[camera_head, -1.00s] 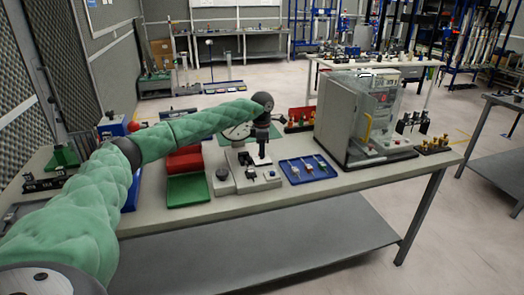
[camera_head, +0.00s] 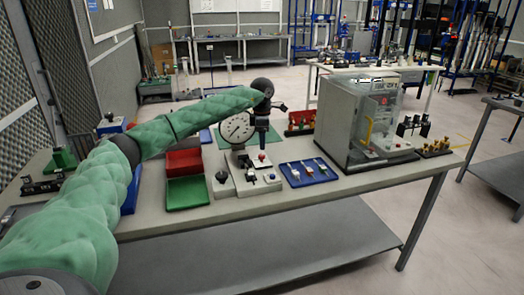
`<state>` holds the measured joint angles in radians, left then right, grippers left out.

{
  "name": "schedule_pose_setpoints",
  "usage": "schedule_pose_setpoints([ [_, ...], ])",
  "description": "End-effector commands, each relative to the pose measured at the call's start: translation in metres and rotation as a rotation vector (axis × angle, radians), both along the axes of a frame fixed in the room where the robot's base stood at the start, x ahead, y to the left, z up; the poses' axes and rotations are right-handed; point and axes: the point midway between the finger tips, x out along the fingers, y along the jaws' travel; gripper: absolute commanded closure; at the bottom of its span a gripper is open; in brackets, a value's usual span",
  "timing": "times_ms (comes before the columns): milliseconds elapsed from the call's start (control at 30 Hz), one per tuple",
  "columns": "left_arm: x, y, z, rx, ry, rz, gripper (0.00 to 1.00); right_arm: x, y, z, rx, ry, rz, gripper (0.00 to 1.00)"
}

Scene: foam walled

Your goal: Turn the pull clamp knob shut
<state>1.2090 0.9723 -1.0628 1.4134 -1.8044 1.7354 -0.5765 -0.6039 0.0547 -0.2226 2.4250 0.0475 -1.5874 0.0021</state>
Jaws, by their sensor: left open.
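My left arm reaches in from the left, and its gripper (camera_head: 262,143) points down over a grey and white fixture (camera_head: 246,187) on the bench. The gripper is open and above the fixture; contact with anything is too small to tell. A small red knob (camera_head: 262,157) shows just below the fingers. A black round knob (camera_head: 222,177) stands at the fixture's left. I cannot tell which of these is the pull clamp knob or how far it is turned. A round white dial gauge (camera_head: 236,128) stands behind the fixture, left of the gripper. My right gripper is not in view.
A blue tray (camera_head: 288,180) with small parts lies right of the fixture. Green (camera_head: 187,202) and red (camera_head: 184,152) bins stand left. A grey machine with clear panels (camera_head: 345,125) stands farther right. Bare bench lies along the front edge.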

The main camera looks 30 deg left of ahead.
Motion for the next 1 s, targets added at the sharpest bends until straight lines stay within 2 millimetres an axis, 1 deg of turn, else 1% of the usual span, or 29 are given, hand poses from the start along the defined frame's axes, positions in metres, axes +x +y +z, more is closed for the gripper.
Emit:
schedule_pose_setpoints([
  [33, 0.000, 0.000, 0.005, 0.000, 0.000, 0.000, 0.52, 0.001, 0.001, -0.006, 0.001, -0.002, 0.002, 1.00],
  [100, 0.000, 0.000, 0.012, 0.001, -0.001, 0.000, 0.52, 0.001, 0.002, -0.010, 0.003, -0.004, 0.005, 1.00],
  [233, 0.000, 0.000, 0.020, 0.001, 0.001, 0.000, 0.52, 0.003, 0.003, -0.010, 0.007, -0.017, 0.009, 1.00],
  [867, 0.000, 0.000, 0.021, 0.001, 0.001, 0.019, 0.52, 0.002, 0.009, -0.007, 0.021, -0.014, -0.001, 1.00],
  [1000, 0.014, -0.005, 0.021, -0.030, -0.072, 0.056, 0.52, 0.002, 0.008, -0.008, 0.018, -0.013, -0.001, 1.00],
])
